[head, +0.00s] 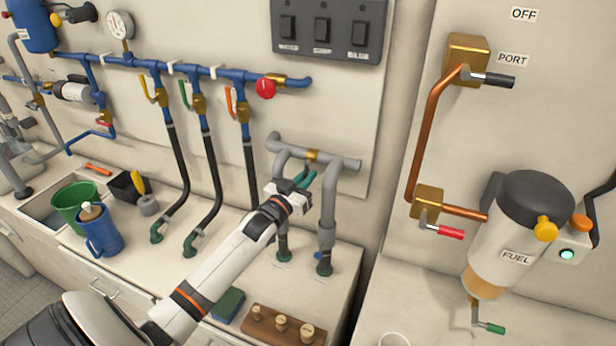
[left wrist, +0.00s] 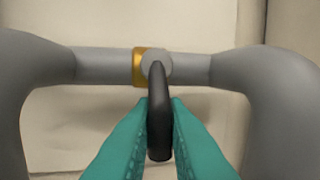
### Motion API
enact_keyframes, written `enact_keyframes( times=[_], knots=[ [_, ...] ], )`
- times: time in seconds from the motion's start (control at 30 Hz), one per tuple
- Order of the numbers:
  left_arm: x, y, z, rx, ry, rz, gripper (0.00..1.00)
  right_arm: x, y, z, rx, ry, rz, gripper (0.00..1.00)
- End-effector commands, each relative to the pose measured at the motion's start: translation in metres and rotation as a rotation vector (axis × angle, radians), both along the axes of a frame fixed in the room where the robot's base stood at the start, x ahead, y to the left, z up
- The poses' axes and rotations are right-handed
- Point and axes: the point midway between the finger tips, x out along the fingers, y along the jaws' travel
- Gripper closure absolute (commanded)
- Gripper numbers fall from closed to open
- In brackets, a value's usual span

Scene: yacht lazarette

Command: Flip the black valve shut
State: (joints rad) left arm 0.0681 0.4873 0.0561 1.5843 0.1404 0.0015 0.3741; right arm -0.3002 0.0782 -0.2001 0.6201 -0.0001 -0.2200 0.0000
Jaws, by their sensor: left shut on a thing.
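A black valve handle (left wrist: 158,125) hangs from a round grey hub beside a brass collar (left wrist: 138,67) on a horizontal grey pipe (left wrist: 100,66). My left gripper (head: 306,177) reaches this grey pipe loop from below in the head view. In the left wrist view its teal fingers (left wrist: 160,103) stand on both sides of the handle, shut on it. The handle points down and towards me in that view. In the head view the gripper hides most or all of it. My right gripper is not in view.
Another black-handled valve (head: 490,78) is by the PORT label at right, above a red-handled valve (head: 440,230) and the FUEL filter (head: 515,240). Black hoses (head: 212,180) hang left of my arm. A wooden block with plugs (head: 284,325) and sponge (head: 228,304) lie below.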

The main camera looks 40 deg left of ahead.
Motion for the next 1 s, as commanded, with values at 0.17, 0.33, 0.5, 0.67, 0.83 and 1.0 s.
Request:
enact_keyframes(
  times=[0.17,0.33,0.5,0.67,0.83,1.0],
  knots=[
    [-0.0005,0.0011,-0.0014,0.036,0.012,0.0,1.0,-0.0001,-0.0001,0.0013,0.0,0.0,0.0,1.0],
    [-0.0006,0.0015,-0.0016,0.047,0.015,0.0,1.0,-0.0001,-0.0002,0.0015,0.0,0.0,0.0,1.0],
    [-0.0006,0.0016,-0.0017,0.048,0.015,0.001,1.0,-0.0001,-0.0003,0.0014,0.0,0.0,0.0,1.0],
    [-0.0006,0.0016,-0.0016,0.047,0.015,0.001,0.82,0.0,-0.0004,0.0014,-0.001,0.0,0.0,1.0],
    [-0.0006,0.0015,-0.0011,0.046,0.013,0.001,0.66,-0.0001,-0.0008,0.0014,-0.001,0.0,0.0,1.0],
    [-0.0005,0.0015,-0.0006,0.045,0.012,0.0,0.66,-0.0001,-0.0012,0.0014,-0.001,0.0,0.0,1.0]
  ],
)
